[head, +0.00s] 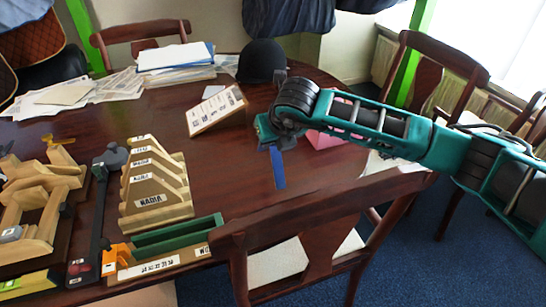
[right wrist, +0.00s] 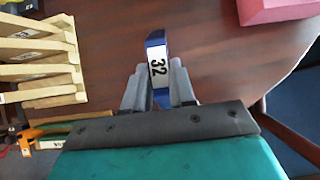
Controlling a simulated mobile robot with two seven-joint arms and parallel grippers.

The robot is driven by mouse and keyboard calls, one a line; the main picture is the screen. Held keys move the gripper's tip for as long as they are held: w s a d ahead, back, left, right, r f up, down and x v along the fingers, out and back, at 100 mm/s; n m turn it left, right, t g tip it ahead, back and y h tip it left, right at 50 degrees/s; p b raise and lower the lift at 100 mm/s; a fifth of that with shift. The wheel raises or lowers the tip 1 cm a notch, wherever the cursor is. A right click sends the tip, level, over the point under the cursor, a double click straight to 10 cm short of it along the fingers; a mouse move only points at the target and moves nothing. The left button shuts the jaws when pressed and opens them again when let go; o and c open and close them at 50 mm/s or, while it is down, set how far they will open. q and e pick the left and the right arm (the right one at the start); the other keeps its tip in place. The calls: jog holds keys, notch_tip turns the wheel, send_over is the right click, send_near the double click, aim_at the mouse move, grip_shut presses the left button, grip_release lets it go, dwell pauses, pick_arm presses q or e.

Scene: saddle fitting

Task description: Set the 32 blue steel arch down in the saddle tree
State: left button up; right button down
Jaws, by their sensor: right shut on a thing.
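My right gripper (head: 275,148) is shut on the blue steel arch (head: 278,170), which hangs below it above the table. In the right wrist view, the arch (right wrist: 157,62) stands between the two fingers (right wrist: 158,88), and its white label reads 32. A pale wooden frame (head: 38,190), which looks like the saddle tree, is at the left of the head view, well apart from the arch. My left gripper is not in view.
A wooden rack of labelled slats (head: 155,190) and a green tray (head: 178,236) stand between the frame and my right gripper. A sloped name board (head: 216,110), a black helmet (head: 262,61) and a pink block (head: 325,139) are near. A chair (head: 320,228) stands at the table's near edge.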

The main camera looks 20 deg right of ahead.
aim_at(275, 155)
notch_tip(275, 155, down, 6)
jog(key=shift+r, duration=0.2)
jog(key=shift+f, duration=0.15)
jog(key=shift+f+b, duration=0.15)
jog(key=shift+b, duration=0.15)
jog(key=c, duration=0.9)
grip_release()
jog(key=shift+c, duration=0.2)
